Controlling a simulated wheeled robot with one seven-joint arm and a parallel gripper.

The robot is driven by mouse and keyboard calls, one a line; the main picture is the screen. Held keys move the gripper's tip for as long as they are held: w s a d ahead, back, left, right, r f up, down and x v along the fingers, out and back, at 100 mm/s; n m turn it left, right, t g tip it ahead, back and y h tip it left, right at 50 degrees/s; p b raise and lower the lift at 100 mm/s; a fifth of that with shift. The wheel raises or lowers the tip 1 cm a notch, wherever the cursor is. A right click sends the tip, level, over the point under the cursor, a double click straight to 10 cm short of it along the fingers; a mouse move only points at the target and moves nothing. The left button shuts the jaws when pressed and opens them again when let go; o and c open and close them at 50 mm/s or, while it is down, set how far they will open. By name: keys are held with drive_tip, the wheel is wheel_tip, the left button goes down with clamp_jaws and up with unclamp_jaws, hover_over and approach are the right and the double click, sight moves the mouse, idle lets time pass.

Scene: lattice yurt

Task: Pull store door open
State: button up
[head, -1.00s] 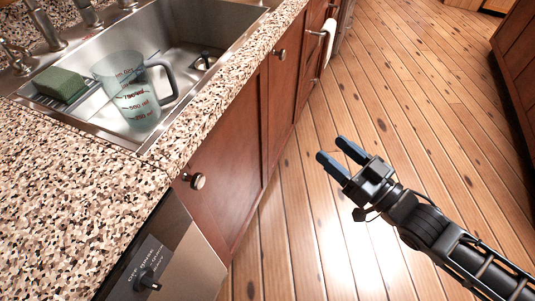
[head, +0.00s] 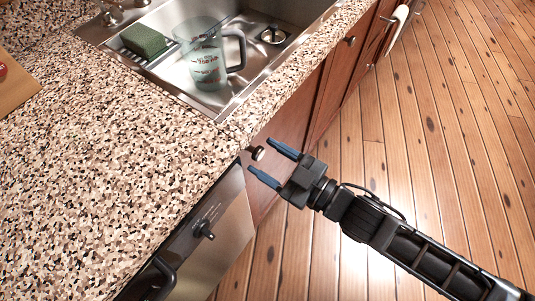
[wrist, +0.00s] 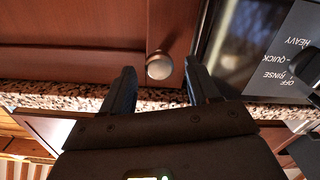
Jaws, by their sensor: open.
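The store door is a reddish-brown wooden cabinet door (head: 289,127) under the sink counter, and it looks shut. Its round metal knob (head: 257,153) sits near the door's upper left corner, beside the dishwasher. My gripper (head: 268,163) is open and empty, its two blue fingers pointing at the knob. In the wrist view the knob (wrist: 159,65) shows just beyond the fingertips, between the two fingers. I see no contact between finger and knob. The lower part of the door is hidden behind my gripper and arm in the head view.
A dishwasher (head: 222,240) with a dial and a dark handle adjoins the door on the left. The speckled counter (head: 100,150) overhangs above. A sink holds a measuring jug (head: 205,65) near a green sponge (head: 143,40). The wooden floor (head: 440,130) to the right is clear.

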drive_tip(key=shift+w+a, duration=0.2)
drive_tip(key=shift+a, duration=0.05)
drive_tip(key=shift+c, duration=0.2)
clamp_jaws()
idle(0.3)
